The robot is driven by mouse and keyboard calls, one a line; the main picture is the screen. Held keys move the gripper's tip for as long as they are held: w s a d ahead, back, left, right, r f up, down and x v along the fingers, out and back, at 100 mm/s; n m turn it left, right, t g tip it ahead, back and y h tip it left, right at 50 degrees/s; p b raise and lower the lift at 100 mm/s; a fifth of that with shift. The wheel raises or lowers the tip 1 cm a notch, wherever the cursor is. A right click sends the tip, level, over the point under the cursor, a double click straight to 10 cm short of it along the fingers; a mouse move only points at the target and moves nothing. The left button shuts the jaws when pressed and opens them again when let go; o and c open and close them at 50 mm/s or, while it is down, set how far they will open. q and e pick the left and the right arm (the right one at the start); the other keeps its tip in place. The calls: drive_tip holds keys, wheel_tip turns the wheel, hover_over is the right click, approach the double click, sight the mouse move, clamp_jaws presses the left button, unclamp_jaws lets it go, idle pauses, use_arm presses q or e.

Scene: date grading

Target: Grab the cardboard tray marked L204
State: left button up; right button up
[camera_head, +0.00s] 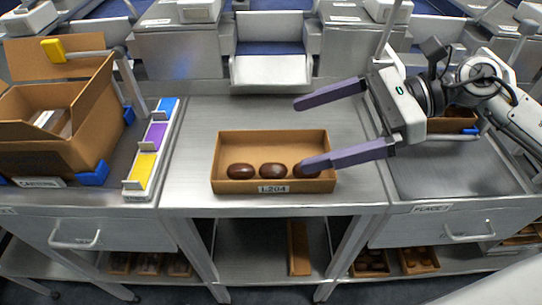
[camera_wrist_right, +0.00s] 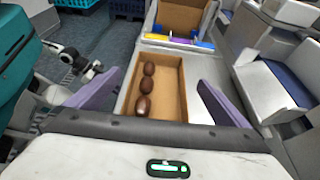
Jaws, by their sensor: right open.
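The cardboard tray marked L204 (camera_head: 230,150) sits on the steel table in the middle of the head view. It holds three brown dates (camera_head: 272,169) in a row along its near side. The tray also shows in the right wrist view (camera_wrist_right: 171,84), between the two fingers. My right gripper (camera_head: 345,126) comes in from the right with its purple fingers spread wide and empty. In the head view its near finger overlaps the tray's right end and partly hides the rightmost date. I cannot tell whether it touches the tray.
A large open cardboard box (camera_head: 92,118) stands on the left, beside a strip with blue, purple and yellow blocks (camera_head: 153,138). A side surface marked PLACE (camera_head: 435,180) lies on the right. The table behind the tray is clear. Small trays (camera_head: 368,263) sit on the lower shelf.

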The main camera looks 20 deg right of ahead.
sight(273, 153)
wheel_tip(273, 153, down, 4)
drive_tip(key=shift+r, duration=0.25)
drive_tip(key=shift+w+a, duration=0.15)
drive_tip(key=shift+a, duration=0.35)
drive_tip(key=p+x, duration=0.1)
drive_tip(key=x, duration=0.4)
drive_tip(key=shift+w+a, duration=0.2)
drive_tip(key=shift+a, duration=0.2)
drive_tip(key=shift+w+a+f, duration=0.1)
drive_tip(key=shift+a+f, duration=0.1)
drive_tip(key=shift+c, duration=0.4)
drive_tip(key=c, duration=0.6)
